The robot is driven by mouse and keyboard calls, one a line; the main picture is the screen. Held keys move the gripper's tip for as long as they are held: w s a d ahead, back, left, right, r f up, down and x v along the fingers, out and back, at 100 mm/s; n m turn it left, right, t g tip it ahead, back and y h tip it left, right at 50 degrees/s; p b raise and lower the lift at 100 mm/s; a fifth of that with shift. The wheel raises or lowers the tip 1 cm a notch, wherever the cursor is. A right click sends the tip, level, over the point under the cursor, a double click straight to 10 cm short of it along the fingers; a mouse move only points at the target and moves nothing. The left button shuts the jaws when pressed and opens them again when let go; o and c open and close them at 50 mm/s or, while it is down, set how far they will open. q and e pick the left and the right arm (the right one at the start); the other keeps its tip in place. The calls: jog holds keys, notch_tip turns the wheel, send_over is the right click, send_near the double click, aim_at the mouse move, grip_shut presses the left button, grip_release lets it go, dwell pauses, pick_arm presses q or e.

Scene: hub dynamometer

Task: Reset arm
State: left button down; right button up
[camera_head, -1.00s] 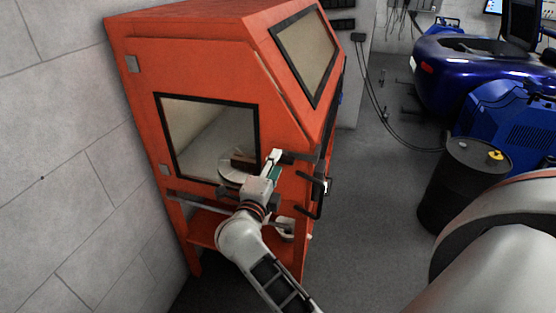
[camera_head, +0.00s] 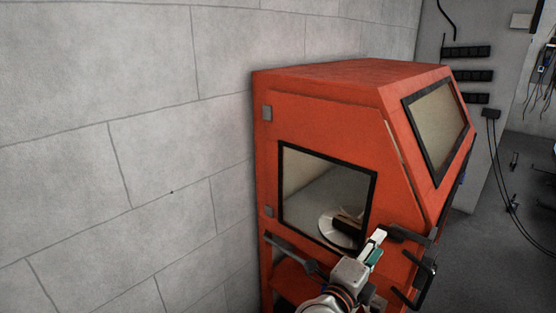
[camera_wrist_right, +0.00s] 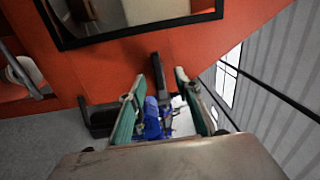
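My right gripper (camera_head: 375,246) is beside the front lower corner of the orange cabinet (camera_head: 330,115), close to its black handle bars (camera_head: 425,285). In the right wrist view its two green-lined fingers (camera_wrist_right: 160,98) stand apart with nothing held between them. A dark bar (camera_wrist_right: 160,76) of the cabinet shows beyond the fingertips; I cannot tell whether they touch it. Most of my right arm is cut off by the bottom edge of the head view. My left gripper is in neither view.
The cabinet has a dark-framed side window (camera_head: 325,195) with a pale round part (camera_head: 340,232) behind it. A grey block wall (camera_head: 100,150) fills the left. Cables (camera_head: 495,165) hang at the right, above open grey floor (camera_head: 480,240).

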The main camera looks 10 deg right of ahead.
jog(key=s+a+f+n+t+y, duration=0.35)
jog(key=a+f+n+y, duration=0.35)
jog(key=n, duration=0.5)
jog(key=s+a+f+n+t+y, duration=0.35)
jog(key=a+f+n+y, duration=0.35)
jog(key=n, duration=0.5)
jog(key=s+d+f+n+g+y, duration=0.1)
jog(key=s+d+f+n+g, duration=0.1)
jog(key=s+f, duration=0.5)
jog(key=s+d+f+n+g, duration=0.3)
jog(key=s+f+n+g, duration=0.2)
jog(key=f, duration=0.8)
jog(key=shift+s+d+g+y, duration=0.15)
jog(key=shift+s+g+y, duration=0.25)
jog(key=shift+s+g, duration=0.6)
jog(key=shift+s+r, duration=0.1)
